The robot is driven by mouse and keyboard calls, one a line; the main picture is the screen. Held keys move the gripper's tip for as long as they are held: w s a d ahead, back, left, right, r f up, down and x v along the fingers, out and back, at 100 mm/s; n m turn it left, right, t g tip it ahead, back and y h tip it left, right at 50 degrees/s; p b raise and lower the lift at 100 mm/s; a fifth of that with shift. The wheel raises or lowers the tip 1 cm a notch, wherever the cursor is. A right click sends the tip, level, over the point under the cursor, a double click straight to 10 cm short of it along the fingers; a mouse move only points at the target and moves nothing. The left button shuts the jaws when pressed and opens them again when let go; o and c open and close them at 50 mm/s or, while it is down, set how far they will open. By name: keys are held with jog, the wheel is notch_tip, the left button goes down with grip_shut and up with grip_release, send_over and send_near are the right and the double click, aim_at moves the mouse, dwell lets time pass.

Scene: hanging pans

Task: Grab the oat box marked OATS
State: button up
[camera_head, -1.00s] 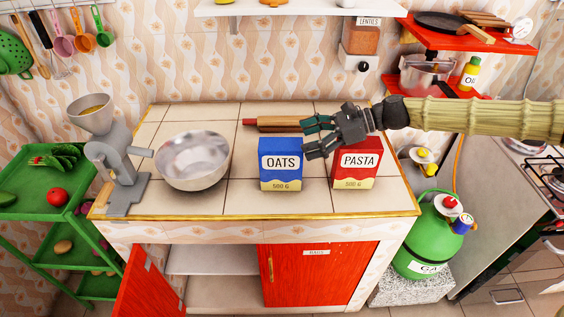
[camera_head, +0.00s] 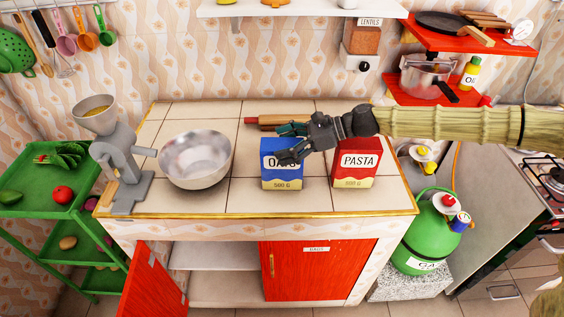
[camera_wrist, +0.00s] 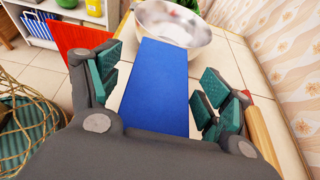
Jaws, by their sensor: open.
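The blue oat box (camera_head: 281,177), marked OATS, stands upright on the tiled counter. My gripper (camera_head: 285,143) is at its upper part, and one dark finger crosses the front and hides part of the label. In the wrist view the blue side of the oat box (camera_wrist: 156,85) lies between the two teal-padded fingers (camera_wrist: 160,95). The fingers are spread, with a visible gap on the right side and a smaller one on the left. The red pasta box (camera_head: 355,164) stands to the right of the oat box, below my wrist.
A metal bowl (camera_head: 196,160) sits left of the oat box, with a grey grinder (camera_head: 126,165) further left. A rolling pin (camera_head: 275,122) lies behind the box. The counter's front edge (camera_head: 250,214) is close in front. A cabinet door (camera_head: 152,282) hangs open below.

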jog(key=shift+a+f, duration=0.1)
jog(key=shift+a, duration=0.2)
jog(key=c, duration=1.6)
grip_shut()
